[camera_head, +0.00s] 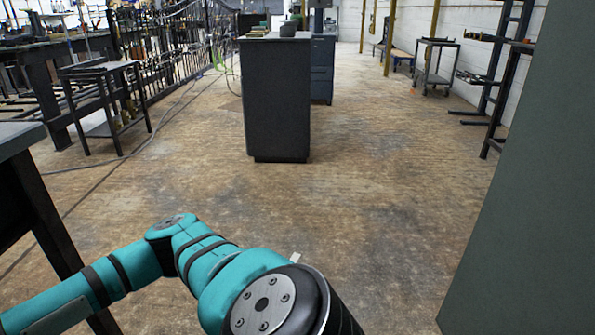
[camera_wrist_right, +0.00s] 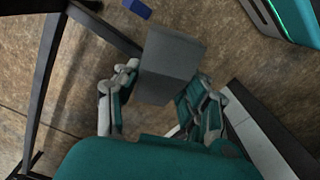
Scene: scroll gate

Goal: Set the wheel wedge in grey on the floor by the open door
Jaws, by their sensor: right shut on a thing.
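The grey wheel wedge (camera_wrist_right: 172,62) is a block in the middle of the right wrist view. My right gripper (camera_wrist_right: 160,88) is shut on it, one finger at each side. The wedge is over brown floor; its height above the floor cannot be told. In the head view an arm of mine crosses the bottom from the left, but no gripper shows there. A large flat grey-green panel (camera_head: 530,190) stands at the right of the head view; I cannot tell for sure whether it is the open door.
A dark cabinet (camera_head: 277,100) stands ahead on the floor. A dark table (camera_head: 22,160) is close at the left. A small blue thing (camera_wrist_right: 137,8) lies at the top of the wrist view. Shelves and carts line both sides. The floor (camera_head: 380,190) between cabinet and panel is clear.

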